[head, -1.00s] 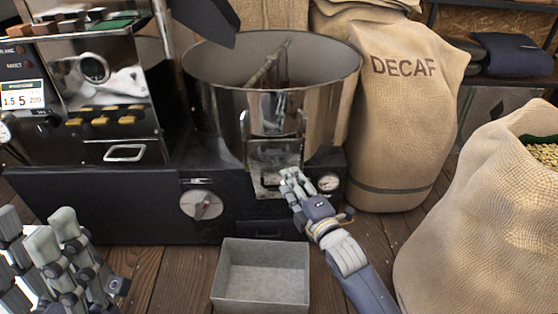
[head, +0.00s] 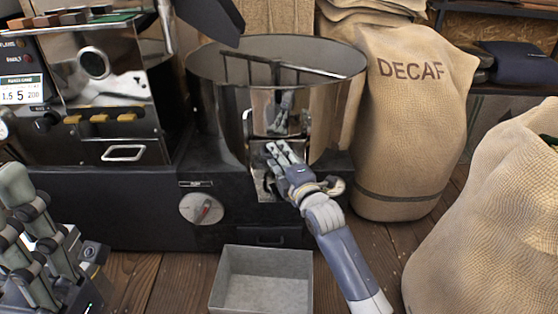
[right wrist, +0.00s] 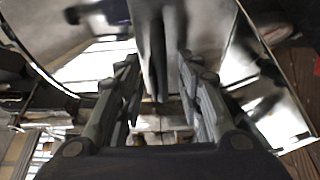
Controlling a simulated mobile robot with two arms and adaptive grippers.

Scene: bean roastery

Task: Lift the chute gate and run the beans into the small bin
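The chute gate (head: 258,178) is on the front of a shiny round drum (head: 345,105), between two upright side rails. My right gripper (head: 277,151) is in front of it, hiding much of it. In the right wrist view my right gripper's fingers (right wrist: 158,98) stand apart, with shiny metal and a pale part beyond and between them; I cannot tell whether they touch it. The small bin (head: 228,289), a grey metal box, is on the wooden floor below the chute and looks empty. My left gripper (head: 38,215) is at the lower left, fingers apart and empty.
The black machine base (head: 130,205) carries a dial (head: 201,208) left of the chute. A sack marked DECAF (head: 410,120) stands close right of the drum. Another sack (head: 500,220) fills the right edge. Wooden floor (head: 150,285) is bare left of the bin.

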